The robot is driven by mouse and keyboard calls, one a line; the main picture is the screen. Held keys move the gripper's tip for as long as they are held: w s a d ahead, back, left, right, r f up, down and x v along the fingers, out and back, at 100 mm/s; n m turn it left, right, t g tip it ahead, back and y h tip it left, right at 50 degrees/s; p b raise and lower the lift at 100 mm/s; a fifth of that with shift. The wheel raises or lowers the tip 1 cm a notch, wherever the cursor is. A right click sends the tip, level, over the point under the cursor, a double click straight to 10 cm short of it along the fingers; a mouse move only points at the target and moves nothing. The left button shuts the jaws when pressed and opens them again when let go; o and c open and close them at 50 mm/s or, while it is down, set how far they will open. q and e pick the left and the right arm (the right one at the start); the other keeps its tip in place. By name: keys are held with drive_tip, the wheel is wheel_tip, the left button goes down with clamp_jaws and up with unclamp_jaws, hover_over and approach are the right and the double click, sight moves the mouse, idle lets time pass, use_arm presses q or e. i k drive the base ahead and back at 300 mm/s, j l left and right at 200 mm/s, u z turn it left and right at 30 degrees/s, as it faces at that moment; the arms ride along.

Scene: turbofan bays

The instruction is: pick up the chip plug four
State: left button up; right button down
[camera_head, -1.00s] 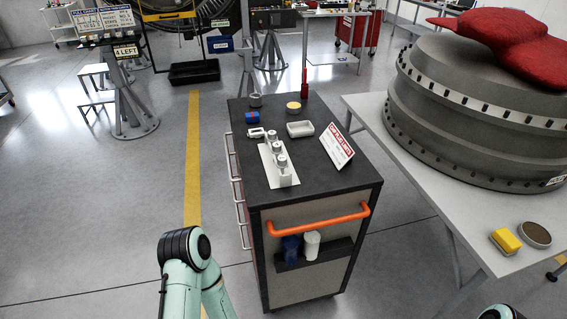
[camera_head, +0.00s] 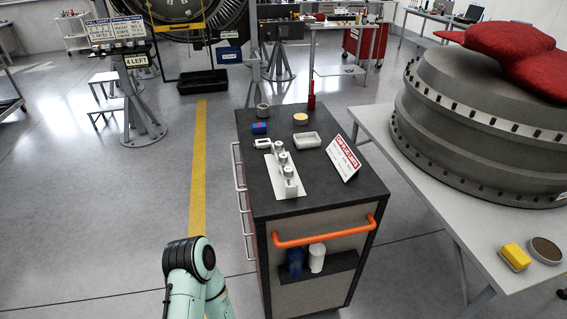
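Several small white and metallic plugs (camera_head: 283,160) stand in a row on a white plate (camera_head: 279,184) on top of the dark-topped tool cart (camera_head: 325,188). The nearest one (camera_head: 290,181) looks taller and whiter. I cannot read any numbers, so I cannot tell which is chip plug four. Neither gripper is in view.
The cart also carries a white tray (camera_head: 307,141), a tilted red-and-white sign (camera_head: 343,158), a blue-and-red item (camera_head: 260,128), a yellow-topped tin (camera_head: 300,118) and a red upright tool (camera_head: 311,98). An orange handle (camera_head: 325,233) crosses its front.

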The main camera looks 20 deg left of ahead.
sight(282, 161)
drive_tip(key=i+j+z, duration=0.1)
drive_tip(key=j+z, duration=0.2)
drive_tip(key=j, duration=1.15)
drive_tip(key=j+z, duration=0.3)
drive_tip(key=j, duration=1.15)
